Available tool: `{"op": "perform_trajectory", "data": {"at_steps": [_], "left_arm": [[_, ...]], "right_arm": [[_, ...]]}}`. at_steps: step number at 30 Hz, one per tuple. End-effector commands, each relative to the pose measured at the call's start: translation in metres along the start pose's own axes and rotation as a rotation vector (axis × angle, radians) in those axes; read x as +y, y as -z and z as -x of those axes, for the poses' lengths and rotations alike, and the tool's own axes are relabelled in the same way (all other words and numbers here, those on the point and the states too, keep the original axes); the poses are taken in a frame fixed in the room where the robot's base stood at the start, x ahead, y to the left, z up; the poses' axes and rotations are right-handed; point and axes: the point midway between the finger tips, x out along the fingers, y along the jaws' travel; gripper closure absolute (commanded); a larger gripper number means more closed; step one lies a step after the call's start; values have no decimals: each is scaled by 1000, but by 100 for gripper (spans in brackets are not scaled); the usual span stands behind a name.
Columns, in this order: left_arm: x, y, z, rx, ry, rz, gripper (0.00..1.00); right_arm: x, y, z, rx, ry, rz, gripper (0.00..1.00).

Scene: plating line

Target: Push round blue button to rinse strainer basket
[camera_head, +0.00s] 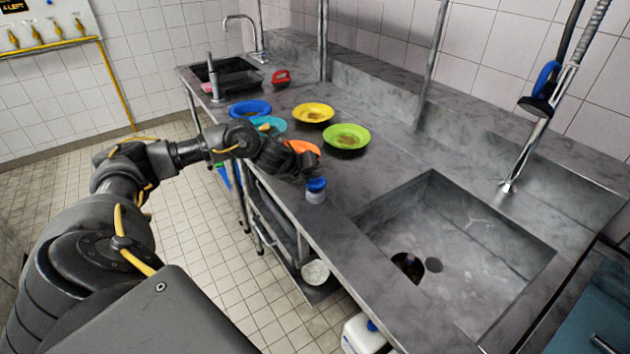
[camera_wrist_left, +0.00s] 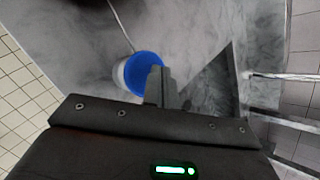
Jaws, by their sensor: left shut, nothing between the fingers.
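The round blue button (camera_head: 316,184) sits on a short pale cylinder on the counter's front edge, left of the sink. It also shows in the left wrist view (camera_wrist_left: 140,72). My left gripper (camera_head: 312,170) is shut and empty, right at the button. In the left wrist view its closed fingers (camera_wrist_left: 158,86) overlap the right side of the blue top; I cannot tell whether they touch it. A dark round basket with brownish bits (camera_head: 407,265), apparently the strainer basket, sits at the near-left of the sink floor. My right gripper is not in view.
The large sink (camera_head: 470,225) lies right of the button, with a hanging spray hose (camera_head: 540,110) behind it. Coloured plates, including a green one (camera_head: 346,136) and a yellow one (camera_head: 313,112), lie on the counter beyond my gripper. A second sink (camera_head: 225,75) is at the far end.

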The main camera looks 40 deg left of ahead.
Motion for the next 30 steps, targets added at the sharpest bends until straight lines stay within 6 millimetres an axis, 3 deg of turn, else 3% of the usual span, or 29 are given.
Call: {"op": "perform_trajectory", "data": {"at_steps": [30], "left_arm": [[5, 6, -7, 1, 0, 0, 100]], "right_arm": [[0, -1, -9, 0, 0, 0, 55]]}}
